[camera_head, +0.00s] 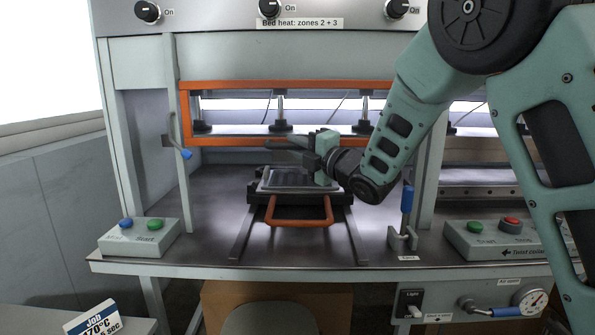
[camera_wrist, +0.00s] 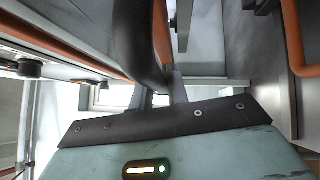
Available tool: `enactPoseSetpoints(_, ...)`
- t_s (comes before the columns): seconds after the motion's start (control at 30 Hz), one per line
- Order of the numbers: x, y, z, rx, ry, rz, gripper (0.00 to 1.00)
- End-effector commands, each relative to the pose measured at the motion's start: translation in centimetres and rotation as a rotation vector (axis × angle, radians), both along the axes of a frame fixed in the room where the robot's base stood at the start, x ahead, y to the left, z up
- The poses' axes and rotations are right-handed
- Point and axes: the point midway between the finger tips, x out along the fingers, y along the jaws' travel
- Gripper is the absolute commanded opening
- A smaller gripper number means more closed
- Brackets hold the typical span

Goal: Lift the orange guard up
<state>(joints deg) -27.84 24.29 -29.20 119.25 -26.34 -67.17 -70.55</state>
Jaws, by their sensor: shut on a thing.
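The orange guard (camera_head: 285,86) is a rectangular frame across the front of the left press opening. Its lower bar runs above the tray in the picture, partly hidden by my gripper. My gripper (camera_head: 308,147) reaches in from the right, in front of the lower bar. In the wrist view my gripper (camera_wrist: 160,88) is shut on a dark curved handle (camera_wrist: 139,40), with an orange bar (camera_wrist: 162,32) close behind it. How the handle joins the guard is hidden.
A tray (camera_head: 290,178) with an orange loop handle (camera_head: 300,223) sits on rails below my gripper. A blue-tipped lever (camera_head: 407,200) stands to the right. Button boxes stand left (camera_head: 140,238) and right (camera_head: 495,240).

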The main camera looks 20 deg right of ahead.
Motion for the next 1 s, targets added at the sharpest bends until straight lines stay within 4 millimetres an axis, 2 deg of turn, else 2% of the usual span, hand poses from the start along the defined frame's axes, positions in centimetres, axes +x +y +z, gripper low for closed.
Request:
enactPoseSetpoints(0.03,0.0,-0.1,2.4,0.004,-0.008,-0.001,0.00)
enactPoseSetpoints(0.1,0.0,-0.1,4.2,0.004,-0.007,-0.002,0.00)
enactPoseSetpoints(0.2,0.0,-0.1,6.5,0.003,-0.008,-0.001,0.00)
enactPoseSetpoints(0.4,0.0,-0.1,9.4,0.003,-0.005,-0.001,0.00)
enactPoseSetpoints(0.6,0.0,-0.1,10.4,0.002,-0.003,-0.002,0.00)
enactPoseSetpoints(0.97,0.0,-0.1,10.4,0.002,-0.001,-0.002,0.00)
enactPoseSetpoints(1.0,0.0,-0.1,10.3,0.001,0.000,-0.002,0.27)
